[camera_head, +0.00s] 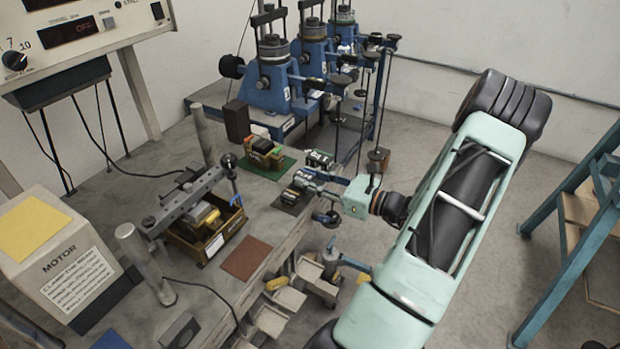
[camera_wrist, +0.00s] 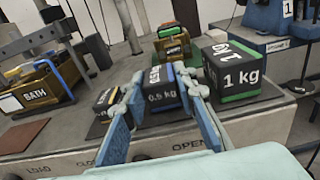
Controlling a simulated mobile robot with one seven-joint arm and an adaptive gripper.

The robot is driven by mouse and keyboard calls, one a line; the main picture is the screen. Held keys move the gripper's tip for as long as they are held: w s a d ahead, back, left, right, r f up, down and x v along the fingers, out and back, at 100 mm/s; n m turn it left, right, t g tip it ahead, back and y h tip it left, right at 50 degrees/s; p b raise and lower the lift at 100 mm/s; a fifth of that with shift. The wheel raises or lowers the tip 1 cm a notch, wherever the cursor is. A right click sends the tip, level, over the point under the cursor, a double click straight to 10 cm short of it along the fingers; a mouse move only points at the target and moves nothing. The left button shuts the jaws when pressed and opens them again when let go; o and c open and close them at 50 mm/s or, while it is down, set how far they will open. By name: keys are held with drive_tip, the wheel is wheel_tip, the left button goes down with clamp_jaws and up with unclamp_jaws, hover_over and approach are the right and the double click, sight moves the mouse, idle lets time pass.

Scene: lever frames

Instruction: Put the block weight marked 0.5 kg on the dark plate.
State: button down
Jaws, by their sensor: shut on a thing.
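The block weight marked 0.5 kg (camera_wrist: 163,96), black with a blue band, is between the fingers of my gripper (camera_wrist: 160,84). The gripper (camera_head: 312,186) is shut on it at the bench edge in the head view. The dark plate (camera_head: 287,208) lies beside and partly under this group, mostly covered. In the wrist view it shows at the left of the near finger (camera_wrist: 97,130). A smaller dark block with a yellow band (camera_wrist: 104,101) stands on the plate, left of the held block. I cannot tell whether the held block touches the plate.
A larger 1 kg block with a green band (camera_wrist: 238,76) stands close on the right. A wooden tray marked BATH (camera_wrist: 40,92) and a reddish-brown plate (camera_head: 247,258) are to the left.

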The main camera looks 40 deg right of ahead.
idle(0.3)
drive_tip(key=c, duration=2)
unclamp_jaws()
drive_tip(key=shift+f, duration=0.25)
drive_tip(key=o, duration=0.4)
drive_tip(key=shift+r, duration=0.1)
drive_tip(key=shift+r, duration=0.2)
drive_tip(key=b+v, duration=0.1)
drive_tip(key=v, duration=1.1)
drive_tip(key=shift+b, duration=0.35)
drive_tip(key=shift+a+f, duration=0.1)
drive_tip(key=shift+a, duration=0.05)
